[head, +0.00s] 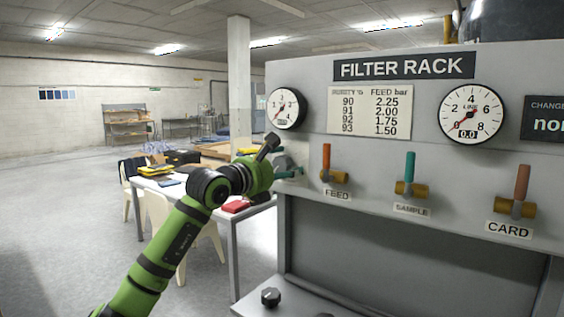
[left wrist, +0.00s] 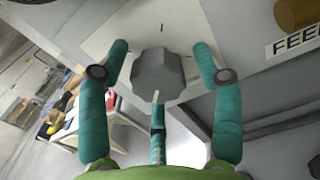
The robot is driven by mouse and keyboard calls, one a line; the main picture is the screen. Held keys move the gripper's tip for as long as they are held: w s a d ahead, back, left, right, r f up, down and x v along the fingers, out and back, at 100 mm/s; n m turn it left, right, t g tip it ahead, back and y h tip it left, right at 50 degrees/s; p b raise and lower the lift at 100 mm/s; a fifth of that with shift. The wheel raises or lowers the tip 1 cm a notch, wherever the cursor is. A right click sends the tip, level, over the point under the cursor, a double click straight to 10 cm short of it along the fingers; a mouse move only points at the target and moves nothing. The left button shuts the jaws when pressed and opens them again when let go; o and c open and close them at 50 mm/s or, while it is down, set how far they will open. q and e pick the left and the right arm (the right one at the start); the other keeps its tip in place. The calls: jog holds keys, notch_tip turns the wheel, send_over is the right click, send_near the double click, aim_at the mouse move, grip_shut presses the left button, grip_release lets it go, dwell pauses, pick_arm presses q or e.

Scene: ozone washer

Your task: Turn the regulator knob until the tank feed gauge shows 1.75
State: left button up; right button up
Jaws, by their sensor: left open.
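The grey, many-sided regulator knob (left wrist: 158,75) sits on the front panel in the left wrist view. My left gripper (left wrist: 160,48) is open, with one teal finger on each side of the knob and a visible gap on both sides. In the head view the left gripper (head: 286,169) is at the panel's left edge, largely hiding the knob. Above it is a round white gauge (head: 286,108), likely the tank feed gauge; its needle points to the lower left, near the low end. Its small readout is too small to read. My right gripper is not in view.
The FILTER RACK panel (head: 350,235) carries a feed table (head: 370,112), a LINE gauge (head: 471,112) reading 0.0, and FEED (head: 326,163), SAMPLE (head: 410,174) and CARD (head: 521,190) valves to the right. A black knob (head: 270,297) is on the ledge below. A table (head: 232,215) stands behind my left arm.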

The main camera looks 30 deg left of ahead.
pick_arm(q)
jog(key=shift+s, duration=0.1)
jog(key=c, duration=1.1)
jog(key=shift+f, duration=0.1)
jog(key=shift+c, duration=0.2)
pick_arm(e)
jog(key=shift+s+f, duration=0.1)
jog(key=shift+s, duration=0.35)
pick_arm(q)
jog(key=shift+f+m, duration=0.1)
jog(key=shift+m, duration=0.2)
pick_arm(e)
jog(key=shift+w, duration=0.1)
